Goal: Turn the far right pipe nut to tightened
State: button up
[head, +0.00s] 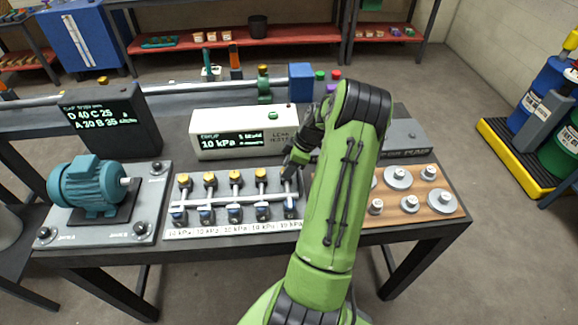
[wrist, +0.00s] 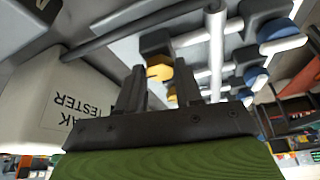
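A grey manifold (head: 174,225) with a row of short pipes lies on the bench. Several pipes have yellow nuts at the back and blue-and-white ends at the front. The far right pipe (head: 289,190) shows its lower part; its nut is hidden by my gripper in the head view. My gripper (head: 291,163) is over the back end of this pipe. In the wrist view my gripper (wrist: 158,78) has its two dark fingers apart, and a yellow nut (wrist: 159,73) shows between the tips. I cannot tell whether the fingers touch it, or which pipe it belongs to.
A white leak tester (head: 240,118) reading 10 kPa stands behind the manifold. A teal motor (head: 88,187) is at left, with a dark display (head: 112,120) behind it. A wooden board (head: 440,212) with grey weights lies right of my arm.

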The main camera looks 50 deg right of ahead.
jog(key=c, duration=0.5)
jog(key=shift+o, duration=0.2)
jog(key=shift+m, duration=0.3)
jog(key=m+h+b, duration=0.1)
jog(key=m+b, duration=0.1)
jog(key=m, duration=0.1)
jog(key=shift+a+f+t, duration=0.1)
jog(key=shift+a+t, duration=0.05)
jog(key=shift+t, duration=0.25)
jog(key=m+h+b, duration=0.2)
jog(key=m, duration=0.2)
jog(key=shift+a, duration=0.15)
jog(key=m+h+b, duration=0.1)
jog(key=m, duration=0.1)
jog(key=m+h+b, duration=0.1)
jog(key=m, duration=0.2)
jog(key=shift+w+a+m+g, duration=0.1)
jog(key=shift+a+m+g, duration=0.1)
jog(key=shift+m+g, duration=0.15)
jog(key=m, duration=0.2)
jog(key=m+g+h+b, duration=0.1)
jog(key=m, duration=0.1)
jog(key=shift+w+a+m+g, duration=0.1)
jog(key=shift+m+g, duration=0.15)
